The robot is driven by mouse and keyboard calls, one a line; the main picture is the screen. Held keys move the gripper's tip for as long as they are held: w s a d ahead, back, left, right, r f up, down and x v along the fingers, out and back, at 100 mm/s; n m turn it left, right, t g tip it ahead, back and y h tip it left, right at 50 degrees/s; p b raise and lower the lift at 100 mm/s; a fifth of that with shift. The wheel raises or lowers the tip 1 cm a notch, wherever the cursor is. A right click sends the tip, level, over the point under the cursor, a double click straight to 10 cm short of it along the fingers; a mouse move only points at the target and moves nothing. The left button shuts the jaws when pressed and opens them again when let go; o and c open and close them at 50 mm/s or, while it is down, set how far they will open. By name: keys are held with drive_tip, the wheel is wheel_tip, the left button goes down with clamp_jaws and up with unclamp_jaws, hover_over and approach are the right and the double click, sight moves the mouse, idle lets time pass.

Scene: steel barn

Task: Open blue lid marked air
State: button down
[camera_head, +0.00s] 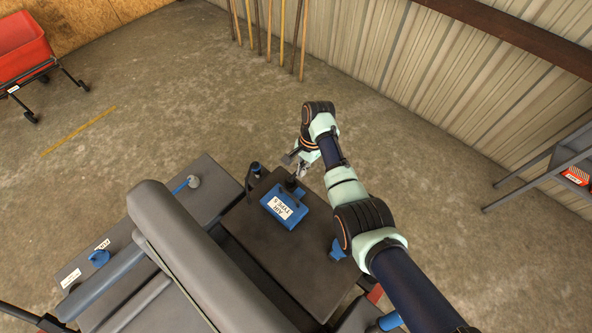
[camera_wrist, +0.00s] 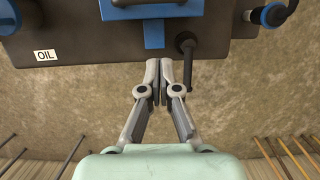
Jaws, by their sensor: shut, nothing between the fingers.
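The blue lid (camera_head: 280,214) carries a white label reading AIR TYPE 5 and lies closed on a dark housing in the head view. Part of the blue lid (camera_wrist: 120,14) shows at the top of the wrist view, with a dark bar across it and a blue tab below; its label is out of that view. My gripper (camera_head: 301,174) is just beyond the lid's far edge, apart from it. In the wrist view my gripper (camera_wrist: 160,72) is shut and empty, its fingertips beside the housing's edge and left of a black peg (camera_wrist: 187,55).
The dark housing (camera_head: 262,238) also bears a blue cap (camera_head: 337,250) and an OIL label (camera_wrist: 45,56). A black fitting with a blue ring (camera_wrist: 270,14) stands at the wrist view's upper right. A red cart (camera_head: 22,45) and a shelf (camera_head: 570,150) stand farther off. Open floor lies beyond the housing.

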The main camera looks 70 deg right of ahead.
drive_tip(key=b, duration=0.2)
hover_over(295, 193)
drive_tip(key=d, duration=0.1)
drive_tip(key=f, duration=0.7)
drive_tip(key=shift+s+d+f, duration=0.1)
drive_tip(key=shift+s+f, duration=0.15)
drive_tip(key=shift+w+a+r+p, duration=0.25)
drive_tip(key=shift+a+r+p, duration=0.05)
drive_tip(key=shift+a+r, duration=0.3)
drive_tip(key=shift+w+a+r+p, duration=0.25)
drive_tip(key=shift+a+r, duration=0.25)
drive_tip(key=shift+r, duration=0.05)
drive_tip(key=shift+w+a+r, duration=0.15)
drive_tip(key=shift+a+r, duration=0.1)
drive_tip(key=shift+a, duration=0.1)
drive_tip(key=shift+r, duration=0.1)
